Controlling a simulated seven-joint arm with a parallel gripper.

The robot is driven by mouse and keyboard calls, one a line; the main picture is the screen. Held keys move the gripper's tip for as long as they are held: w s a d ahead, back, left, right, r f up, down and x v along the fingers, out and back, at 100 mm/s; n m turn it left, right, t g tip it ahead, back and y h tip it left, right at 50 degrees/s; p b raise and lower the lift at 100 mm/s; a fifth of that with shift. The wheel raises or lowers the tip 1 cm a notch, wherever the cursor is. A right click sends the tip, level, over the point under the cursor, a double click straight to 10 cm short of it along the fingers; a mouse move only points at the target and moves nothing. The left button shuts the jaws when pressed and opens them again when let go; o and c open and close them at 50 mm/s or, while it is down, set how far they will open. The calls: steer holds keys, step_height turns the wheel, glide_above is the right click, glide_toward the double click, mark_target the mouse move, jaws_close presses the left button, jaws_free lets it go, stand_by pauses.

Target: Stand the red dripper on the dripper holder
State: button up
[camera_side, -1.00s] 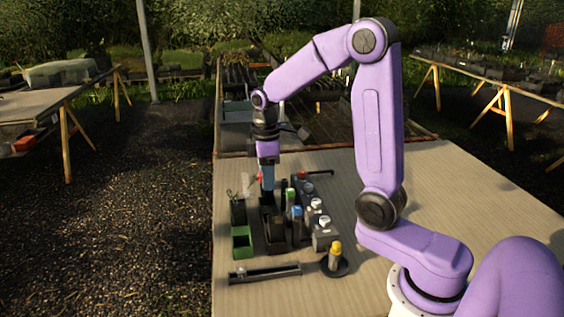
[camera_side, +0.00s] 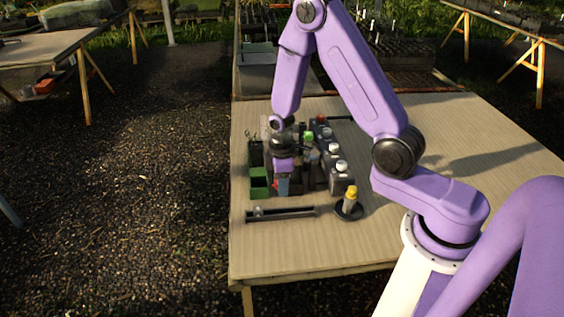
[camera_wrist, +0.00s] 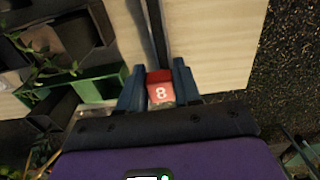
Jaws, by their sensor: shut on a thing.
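My gripper (camera_wrist: 160,88) is shut on a small red block with a white 8 on its face, which I take as the red dripper (camera_wrist: 160,92). In the side view my gripper (camera_side: 282,188) is low over the near end of the cluster of pots, with a bit of red (camera_side: 276,184) between its fingers. The dripper's lower part is hidden. A long dark slotted rail (camera_side: 282,213) lies just in front, apart from the gripper. It shows as a dark strip (camera_wrist: 155,30) in the wrist view. I cannot tell whether this rail is the dripper holder.
A round black base (camera_side: 348,211) bears a yellow-topped post (camera_side: 351,195) right of the rail. Green pots (camera_side: 259,183) stand left of the gripper. Dark bottles with white caps (camera_side: 341,166) stand in a row to its right.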

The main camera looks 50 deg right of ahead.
steer(key=shift+f, duration=4.8)
steer(key=o, duration=1.1)
steer(key=shift+w, duration=0.1)
step_height(320, 180, up, 16)
steer(key=shift+r, duration=0.65)
steer(key=shift+a, duration=0.1)
